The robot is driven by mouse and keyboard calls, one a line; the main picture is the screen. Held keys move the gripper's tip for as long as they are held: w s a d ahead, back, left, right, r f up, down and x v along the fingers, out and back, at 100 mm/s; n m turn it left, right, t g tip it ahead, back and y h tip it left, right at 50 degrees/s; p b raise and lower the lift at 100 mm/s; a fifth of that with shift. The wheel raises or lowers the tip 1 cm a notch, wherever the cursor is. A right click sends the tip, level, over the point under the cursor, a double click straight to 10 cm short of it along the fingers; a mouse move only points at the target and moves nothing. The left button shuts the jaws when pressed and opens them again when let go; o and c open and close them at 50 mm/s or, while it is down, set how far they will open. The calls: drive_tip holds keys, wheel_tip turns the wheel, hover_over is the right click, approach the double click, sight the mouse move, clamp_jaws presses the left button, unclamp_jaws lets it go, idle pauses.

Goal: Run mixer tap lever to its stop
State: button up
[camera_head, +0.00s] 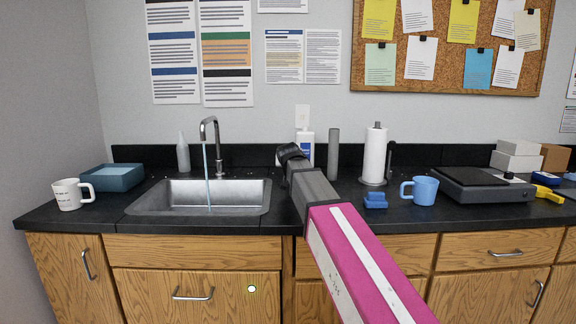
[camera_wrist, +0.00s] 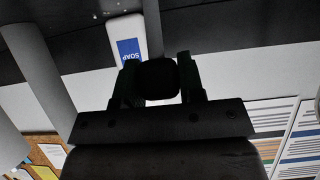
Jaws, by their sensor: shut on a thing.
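The mixer tap (camera_head: 217,135) is a grey gooseneck at the back of the sink, with a pale blue stream of water (camera_head: 207,178) running from its spout. I cannot make out its lever clearly. My gripper (camera_head: 288,153) is at the end of my arm, to the right of the tap and apart from its spout, in front of the soap bottle. In the wrist view my gripper (camera_wrist: 160,78) has its two fingers on either side of a dark rounded thing (camera_wrist: 157,80) and is shut on it. I cannot tell whether this is part of the tap.
The soap bottle (camera_head: 307,146) also shows beyond the fingers in the wrist view (camera_wrist: 127,45). The steel sink (camera_head: 160,207) is at left. A grey cylinder (camera_head: 333,153), paper towel roll (camera_head: 376,155), blue mug (camera_head: 424,191) and blue block (camera_head: 375,201) stand to the right.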

drive_tip(key=shift+s, duration=0.2)
drive_tip(key=o, duration=0.9)
drive_tip(key=shift+o, duration=0.2)
drive_tip(key=v, duration=1)
drive_tip(key=shift+s+r, duration=0.2)
drive_tip(key=shift+s, duration=0.2)
